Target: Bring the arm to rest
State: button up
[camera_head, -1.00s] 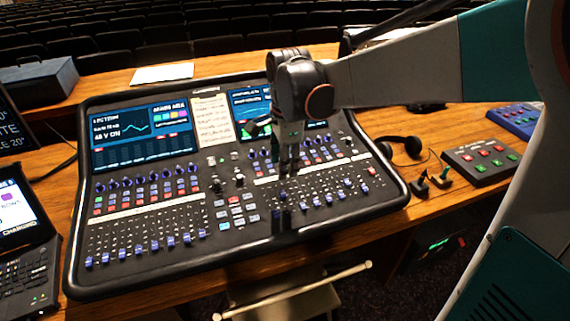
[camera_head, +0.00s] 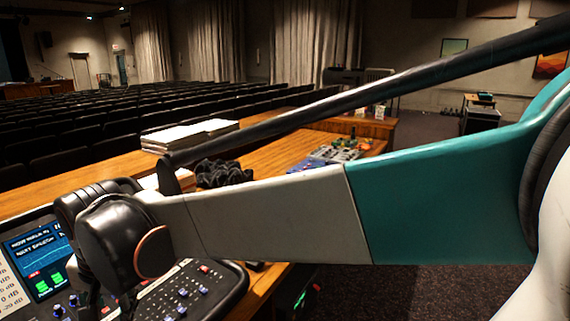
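My arm (camera_head: 270,215), white and teal with a black wrist joint, stretches across the view from the right edge to the lower left. The wrist hangs over the mixing desk (camera_head: 192,290), which shows only in part at the lower left, with its lit screen (camera_head: 40,255) and blue knobs. Only a dark upper part of my gripper shows below the wrist. Its fingers are cut off at the bottom edge, so I cannot tell whether they are open or whether they touch the desk.
The wooden counter (camera_head: 275,160) runs back behind my arm. A stack of papers (camera_head: 185,136), a dark bundle (camera_head: 222,173) and a board with coloured parts (camera_head: 335,152) lie on it. Rows of seats (camera_head: 70,150) fill the left. Carpet (camera_head: 425,290) is clear below my arm.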

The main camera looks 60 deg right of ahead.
jog(key=s+f+n+t, duration=0.1)
jog(key=s+n+t, duration=0.2)
jog(key=s+n, duration=0.7)
jog(key=shift+f+n+t, duration=0.3)
jog(key=shift+f+n, duration=0.05)
jog(key=shift+n, duration=0.05)
dwell(0.9)
